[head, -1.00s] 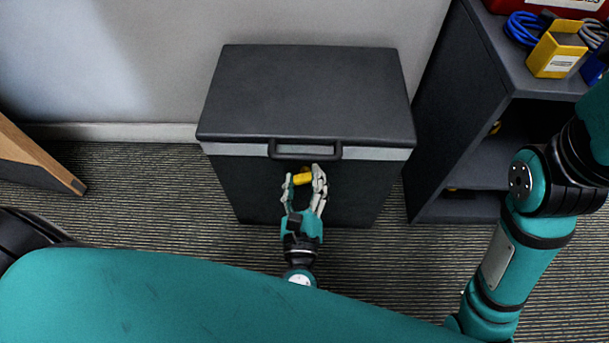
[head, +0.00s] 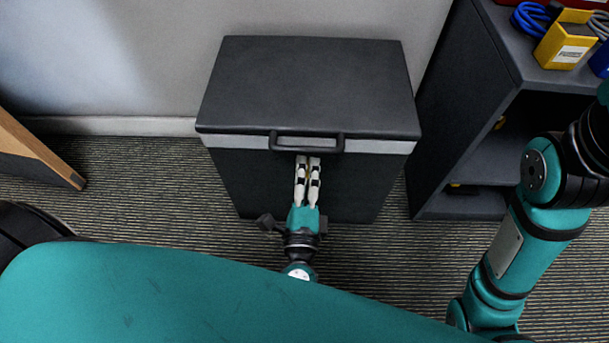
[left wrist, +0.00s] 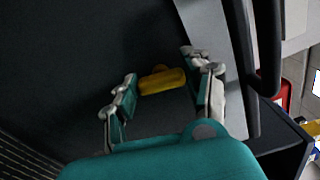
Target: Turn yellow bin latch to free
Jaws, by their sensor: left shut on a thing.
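The dark grey bin (head: 235,180) with its lid (head: 310,85) closed stands against the wall. A dark handle (head: 306,144) sits at its front edge. The yellow latch (left wrist: 162,80) is on the bin's front and shows between my fingers in the left wrist view. In the head view the fingers mostly hide it. My left gripper (head: 307,162) is at the bin's front, just below the handle, shut on the latch; it also shows in the left wrist view (left wrist: 159,72). My right gripper is out of view.
A dark shelf unit (head: 468,110) stands right of the bin, with a yellow box (head: 563,45) and blue cable (head: 530,18) on top. A wooden-edged piece (head: 40,150) is at the far left. Striped carpet lies open left of the bin.

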